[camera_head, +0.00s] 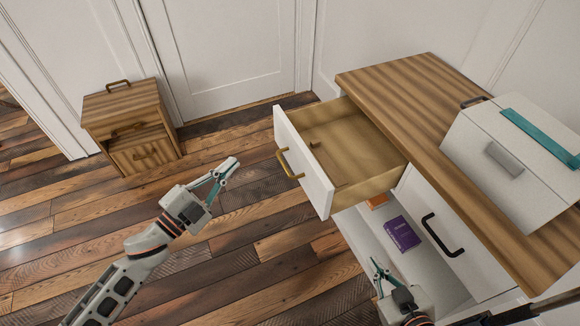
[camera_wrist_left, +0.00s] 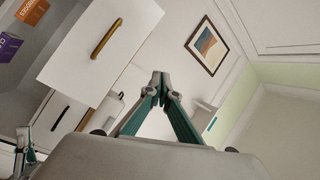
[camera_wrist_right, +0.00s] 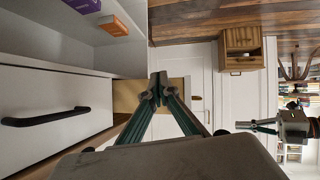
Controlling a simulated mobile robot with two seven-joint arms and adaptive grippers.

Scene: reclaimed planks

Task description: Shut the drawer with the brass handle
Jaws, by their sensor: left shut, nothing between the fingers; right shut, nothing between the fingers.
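The drawer with the brass handle (camera_head: 303,182) is pulled well out of the wood-topped cabinet. My left gripper (camera_head: 231,166) is shut and empty, in front of the drawer and apart from the handle. My right gripper (camera_head: 378,264) is shut and empty, low by the open shelf, below the drawer; its tips also show in the right wrist view (camera_wrist_right: 157,85).
The cabinet (camera_head: 425,105) carries a white box (camera_head: 480,140) with a teal strip. A white front (camera_head: 425,190) has a black handle (camera_head: 440,238). A purple book (camera_head: 402,233) and an orange box (camera_head: 377,201) sit in the open shelf. A small wooden cabinet (camera_head: 110,108) stands far left. Floor between is clear.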

